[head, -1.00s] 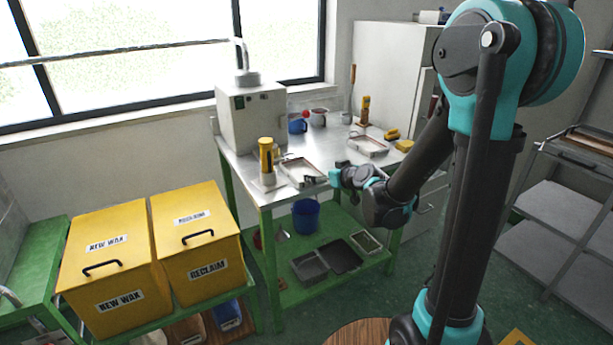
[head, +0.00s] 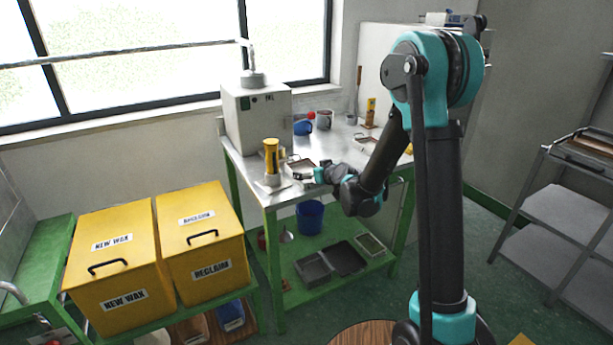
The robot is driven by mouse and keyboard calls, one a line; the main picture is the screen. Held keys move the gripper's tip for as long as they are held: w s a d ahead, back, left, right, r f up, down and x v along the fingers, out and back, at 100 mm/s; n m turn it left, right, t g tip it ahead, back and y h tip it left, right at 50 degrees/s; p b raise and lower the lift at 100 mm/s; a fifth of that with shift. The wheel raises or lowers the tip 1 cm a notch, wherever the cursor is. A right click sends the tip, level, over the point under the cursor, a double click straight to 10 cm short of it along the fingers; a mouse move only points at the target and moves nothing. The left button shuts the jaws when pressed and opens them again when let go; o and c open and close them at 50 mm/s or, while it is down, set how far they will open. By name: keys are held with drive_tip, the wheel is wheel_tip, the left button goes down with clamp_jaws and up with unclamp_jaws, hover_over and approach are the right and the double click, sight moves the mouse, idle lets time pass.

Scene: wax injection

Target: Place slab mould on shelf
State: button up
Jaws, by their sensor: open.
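A shallow, light-coloured rectangular tray, which looks like the slab mould (head: 302,163), lies on the steel table top near its front edge. My gripper (head: 303,177) is open at the tray's near side, low over the table. Its fingers are small in the view, and I cannot tell whether they touch the tray. A grey shelf rack (head: 555,205) stands at the far right. A brown-topped flat item (head: 588,142) lies on its top level, and its lower levels look bare.
A yellow cylinder (head: 271,157) stands left of the tray, before a grey machine (head: 257,118). Another tray (head: 366,145) is partly hidden by my arm. Below are a blue bucket (head: 310,216) and dark trays (head: 345,258). Yellow bins (head: 205,245) stand left. Floor before the rack is clear.

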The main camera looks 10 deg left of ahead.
sight(306, 169)
drive_tip(key=x, duration=0.3)
drive_tip(key=shift+w+a, duration=0.1)
drive_tip(key=shift+w, duration=0.05)
drive_tip(key=c, duration=1.2)
drive_tip(key=shift+o, duration=0.2)
